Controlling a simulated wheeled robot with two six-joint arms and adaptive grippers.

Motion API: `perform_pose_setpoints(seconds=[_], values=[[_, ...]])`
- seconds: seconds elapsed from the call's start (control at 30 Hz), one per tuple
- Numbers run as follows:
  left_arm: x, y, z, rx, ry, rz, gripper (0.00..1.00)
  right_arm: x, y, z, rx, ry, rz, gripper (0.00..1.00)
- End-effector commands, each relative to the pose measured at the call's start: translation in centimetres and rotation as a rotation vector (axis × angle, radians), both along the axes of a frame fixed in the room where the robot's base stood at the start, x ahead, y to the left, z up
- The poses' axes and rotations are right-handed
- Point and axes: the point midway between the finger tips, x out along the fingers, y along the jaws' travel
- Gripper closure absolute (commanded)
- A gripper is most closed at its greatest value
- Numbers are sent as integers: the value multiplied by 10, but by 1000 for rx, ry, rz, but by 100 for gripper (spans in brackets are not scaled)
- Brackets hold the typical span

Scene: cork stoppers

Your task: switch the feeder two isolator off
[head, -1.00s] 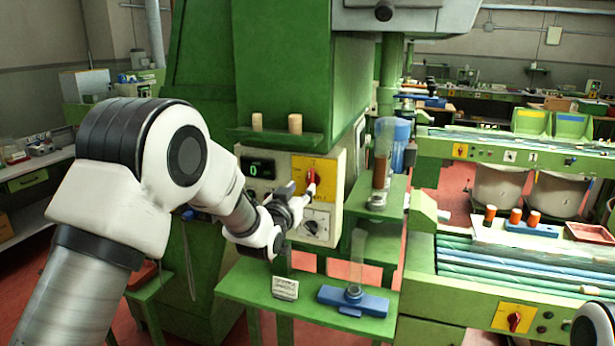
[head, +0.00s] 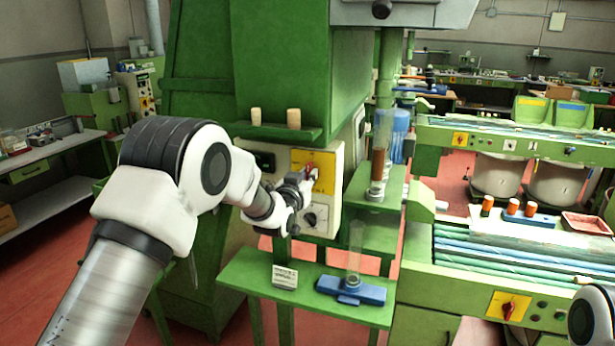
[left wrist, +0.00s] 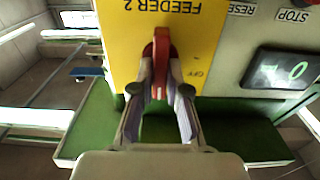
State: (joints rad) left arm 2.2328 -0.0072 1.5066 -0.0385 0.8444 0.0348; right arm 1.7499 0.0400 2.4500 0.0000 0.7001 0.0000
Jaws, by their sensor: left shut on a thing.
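The feeder two isolator is a red handle (left wrist: 161,62) on a yellow plate (left wrist: 122,42) in the left wrist view, where its FEEDER 2 lettering appears upside down. The handle stands about upright in that picture, with the OFF mark (left wrist: 196,73) to its right. My left gripper (left wrist: 161,90) is shut on the handle, one finger on each side. In the head view the yellow plate (head: 325,172) is partly hidden by my left gripper (head: 303,180), and only a bit of red shows. My right gripper is out of view.
A black knob (head: 310,219) sits below the plate. Two corks stand on a green ledge (head: 275,133) above. A green shelf (head: 240,275) below holds a card and a blue stand (head: 350,291) with a clear tube. Another red switch (head: 509,308) is at lower right.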

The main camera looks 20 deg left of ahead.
Motion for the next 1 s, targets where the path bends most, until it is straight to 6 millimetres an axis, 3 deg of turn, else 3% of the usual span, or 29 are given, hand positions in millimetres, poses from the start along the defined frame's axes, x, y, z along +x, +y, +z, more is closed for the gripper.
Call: perform_pose_setpoints(seconds=[0.37, 1.0], values=[[0, 1, -3, -130, 1, 0, 100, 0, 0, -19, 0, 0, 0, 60], [0, 5, -4, -704, 21, 0, 100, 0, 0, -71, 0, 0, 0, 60]])
